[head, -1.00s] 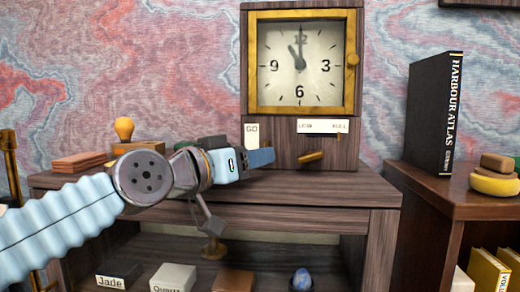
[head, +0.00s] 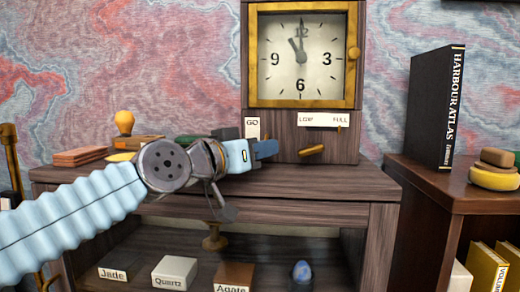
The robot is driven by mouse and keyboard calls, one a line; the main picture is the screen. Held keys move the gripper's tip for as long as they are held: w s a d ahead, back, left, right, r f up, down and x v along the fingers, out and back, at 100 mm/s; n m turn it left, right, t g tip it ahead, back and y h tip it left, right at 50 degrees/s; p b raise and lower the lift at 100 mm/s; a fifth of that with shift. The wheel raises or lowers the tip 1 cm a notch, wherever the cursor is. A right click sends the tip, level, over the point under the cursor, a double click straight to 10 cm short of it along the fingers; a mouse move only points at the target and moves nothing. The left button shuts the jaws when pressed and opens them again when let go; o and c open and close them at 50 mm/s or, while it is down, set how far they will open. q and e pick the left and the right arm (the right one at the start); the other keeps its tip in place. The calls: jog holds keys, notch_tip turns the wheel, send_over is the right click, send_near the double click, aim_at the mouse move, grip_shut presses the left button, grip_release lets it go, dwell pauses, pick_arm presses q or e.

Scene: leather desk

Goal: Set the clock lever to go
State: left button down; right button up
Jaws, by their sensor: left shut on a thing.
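The wooden clock (head: 370,75) with a brass-framed dial stands on the desk. A white GO plate (head: 252,128) is on the lower left of its front. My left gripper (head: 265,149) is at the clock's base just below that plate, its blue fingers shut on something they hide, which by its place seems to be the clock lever. A brass handle (head: 312,150) sticks out of the base to the right, apart from the fingers, under a plate marked LOW and FULL (head: 323,120). My right gripper is out of view.
Brown and reddish blocks (head: 80,156) and a yellow-knobbed thing (head: 124,123) lie left on the desk (head: 310,183). The shelf below holds labelled stands and a blue egg (head: 302,275). A dark atlas (head: 436,110) stands on the right-hand cabinet.

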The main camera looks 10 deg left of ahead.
pick_arm(q)
jog(key=shift+r+n+g, duration=0.25)
jog(key=shift+n+g, duration=0.05)
jog(key=shift+g, duration=0.2)
jog(key=shift+s+r+n+g+y, duration=0.1)
jog(key=shift+r+n+g+y, duration=0.4)
jog(key=shift+r+g+y, duration=0.15)
jog(key=shift+r+n+g+y, duration=0.2)
jog(key=shift+r+n+g, duration=0.2)
jog(key=shift+g, duration=0.35)
jog(key=shift+r+n+g+y, duration=0.15)
jog(key=shift+r+n+g, duration=0.2)
jog(key=shift+g, duration=0.35)
jog(key=c, duration=1)
grip_release()
jog(key=shift+a, duration=0.1)
jog(key=v, duration=1.2)
jog(key=shift+r, duration=0.15)
